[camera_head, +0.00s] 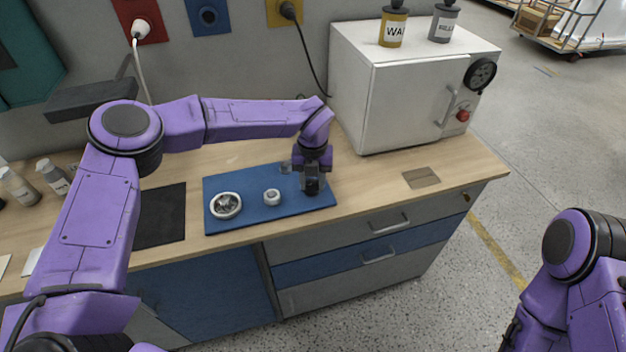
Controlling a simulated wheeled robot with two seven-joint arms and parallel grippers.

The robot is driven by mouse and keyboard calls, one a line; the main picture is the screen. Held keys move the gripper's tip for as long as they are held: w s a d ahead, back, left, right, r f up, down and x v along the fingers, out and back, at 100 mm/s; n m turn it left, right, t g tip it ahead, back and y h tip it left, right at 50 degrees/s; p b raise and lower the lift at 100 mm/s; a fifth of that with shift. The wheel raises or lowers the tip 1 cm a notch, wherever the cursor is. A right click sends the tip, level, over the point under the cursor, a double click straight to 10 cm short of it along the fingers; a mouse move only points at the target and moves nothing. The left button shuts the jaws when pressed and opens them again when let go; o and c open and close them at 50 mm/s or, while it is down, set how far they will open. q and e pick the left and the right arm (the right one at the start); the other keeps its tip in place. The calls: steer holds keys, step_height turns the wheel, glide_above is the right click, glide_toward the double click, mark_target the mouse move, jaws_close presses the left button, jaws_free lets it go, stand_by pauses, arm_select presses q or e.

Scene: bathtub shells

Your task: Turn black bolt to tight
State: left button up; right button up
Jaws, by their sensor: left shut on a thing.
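My left gripper (312,186) points down over the right part of the blue mat (244,218) on the wooden workbench. It is shut on a small dark thing at its fingertips, which looks like the black bolt (312,190); the fingers hide most of it. I cannot tell how far the bolt is turned. A round metal part with a pale ring (226,206) lies at the mat's left, and a small white ring-shaped part (272,197) lies near its middle. My right arm shows at the lower right, but its gripper is out of view.
A white oven-like box (400,100) with a gauge and red knob stands behind to the right, with two bottles on top. A black mat (160,215) lies left of the blue mat. Bottles (53,176) stand at the far left. The bench's right end is mostly clear.

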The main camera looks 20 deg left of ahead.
mark_target(312, 182)
arm_select(q)
steer(key=m, duration=0.5)
steer(key=shift+a+r+m+p, duration=0.1)
steer(key=shift+m+p, duration=0.2)
steer(key=shift+p, duration=0.1)
steer(key=m+p, duration=0.1)
steer(key=m, duration=0.5)
steer(key=shift+w+a, duration=0.1)
steer(key=shift+w, duration=0.05)
steer(key=m+p, duration=0.1)
steer(key=m, duration=0.4)
steer(key=shift+w+m, duration=0.1)
steer(key=shift+m, duration=0.3)
steer(key=m+p, duration=0.1)
steer(key=m, duration=0.4)
steer(key=shift+w, duration=0.1)
steer(key=shift+m, duration=0.4)
steer(key=o, duration=1)
steer(key=shift+o, duration=0.2)
step_height(312, 182, up, 10)
steer(key=b, duration=0.3)
steer(key=shift+r, duration=0.2)
